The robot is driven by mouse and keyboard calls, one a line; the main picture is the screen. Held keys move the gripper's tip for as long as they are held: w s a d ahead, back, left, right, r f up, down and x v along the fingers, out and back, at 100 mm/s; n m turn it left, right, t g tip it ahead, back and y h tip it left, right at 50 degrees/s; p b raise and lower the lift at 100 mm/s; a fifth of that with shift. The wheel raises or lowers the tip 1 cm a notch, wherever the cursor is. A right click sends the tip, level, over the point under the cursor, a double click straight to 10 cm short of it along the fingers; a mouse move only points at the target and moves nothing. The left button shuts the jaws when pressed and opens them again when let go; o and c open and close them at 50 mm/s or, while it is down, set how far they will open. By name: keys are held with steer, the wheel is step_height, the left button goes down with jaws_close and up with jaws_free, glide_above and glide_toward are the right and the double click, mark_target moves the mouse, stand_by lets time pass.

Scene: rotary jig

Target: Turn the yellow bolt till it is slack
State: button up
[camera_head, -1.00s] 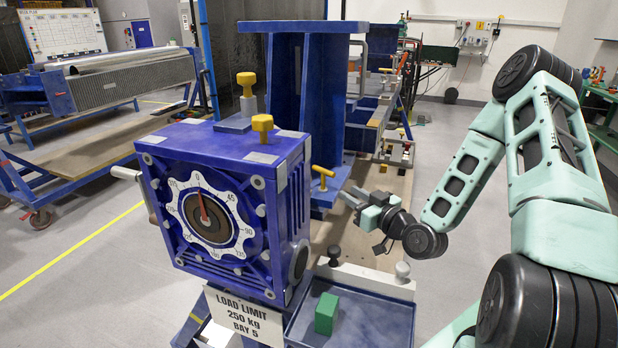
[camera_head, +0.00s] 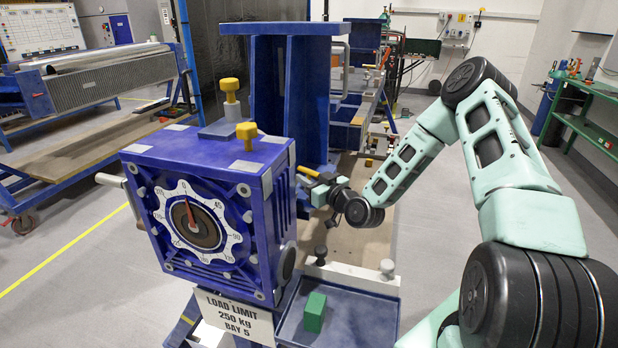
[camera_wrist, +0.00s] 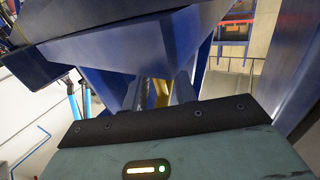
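A yellow T-shaped handle (camera_head: 308,171) stands on the blue frame behind the blue gearbox. One yellow-headed bolt (camera_head: 246,133) sits on top of the gearbox, and another (camera_head: 230,86) stands on a grey-blue block behind it. My gripper (camera_head: 304,186) is at the T-handle, its fingertips partly hidden in the head view. In the wrist view two dark fingers (camera_wrist: 162,92) are apart, with a yellow piece (camera_wrist: 160,100) showing between them. I see no clear contact. The handle's lower part is hidden.
The blue gearbox (camera_head: 170,150) carries a numbered dial (camera_head: 217,252), its red pointer near 0. Blue upright plates (camera_head: 280,80) rise behind the handle.

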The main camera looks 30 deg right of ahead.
jaws_close()
steer(key=shift+y, duration=0.3)
